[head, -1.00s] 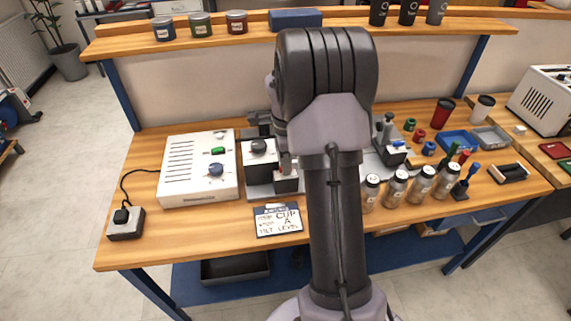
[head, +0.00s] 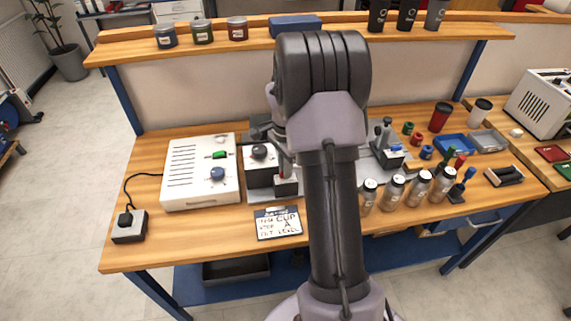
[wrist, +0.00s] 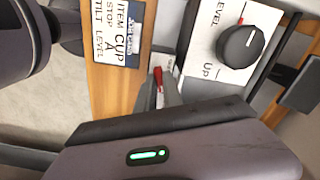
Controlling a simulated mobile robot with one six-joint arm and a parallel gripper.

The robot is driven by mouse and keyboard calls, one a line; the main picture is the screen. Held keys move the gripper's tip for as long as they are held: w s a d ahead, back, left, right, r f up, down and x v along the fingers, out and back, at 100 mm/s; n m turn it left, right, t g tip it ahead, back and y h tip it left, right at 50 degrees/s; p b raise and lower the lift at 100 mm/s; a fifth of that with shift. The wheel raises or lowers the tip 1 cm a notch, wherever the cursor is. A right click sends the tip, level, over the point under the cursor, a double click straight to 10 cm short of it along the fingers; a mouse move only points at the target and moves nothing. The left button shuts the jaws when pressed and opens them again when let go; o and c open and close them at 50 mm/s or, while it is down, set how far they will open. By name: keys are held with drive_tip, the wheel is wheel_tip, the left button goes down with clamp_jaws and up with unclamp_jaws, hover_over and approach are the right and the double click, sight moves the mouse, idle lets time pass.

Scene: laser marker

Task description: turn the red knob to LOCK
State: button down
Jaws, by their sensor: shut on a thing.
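The red knob (wrist: 158,77) is a small red lever-like part in the wrist view, beside a small white label that is too small to read. My gripper (wrist: 160,92) is shut on the red knob, with its grey fingers covering much of it. In the head view a bit of red (head: 281,164) shows on the small block left of my arm, and my arm hides the gripper there. Which way the knob points is hard to tell.
A black knob (wrist: 240,46) on a white plate marked LEVEL and UP is close to the right. A sign card (head: 277,223) lies in front. The white laser box (head: 180,172) stands left, and several bottles (head: 392,192) stand right of my arm.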

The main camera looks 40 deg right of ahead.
drive_tip(key=n+p, duration=0.3)
drive_tip(key=n, duration=0.4)
drive_tip(key=shift+r+p, duration=0.15)
drive_tip(key=shift+p, duration=0.2)
drive_tip(key=n+p, duration=0.2)
drive_tip(key=n, duration=0.4)
drive_tip(key=shift+p, duration=0.35)
drive_tip(key=c, duration=1.8)
unclamp_jaws()
drive_tip(key=shift+o, duration=0.2)
wheel_tip(320, 180, up, 17)
drive_tip(key=p, duration=0.5)
drive_tip(key=shift+r, duration=0.2)
wheel_tip(320, 180, up, 7)
drive_tip(key=p, duration=0.6)
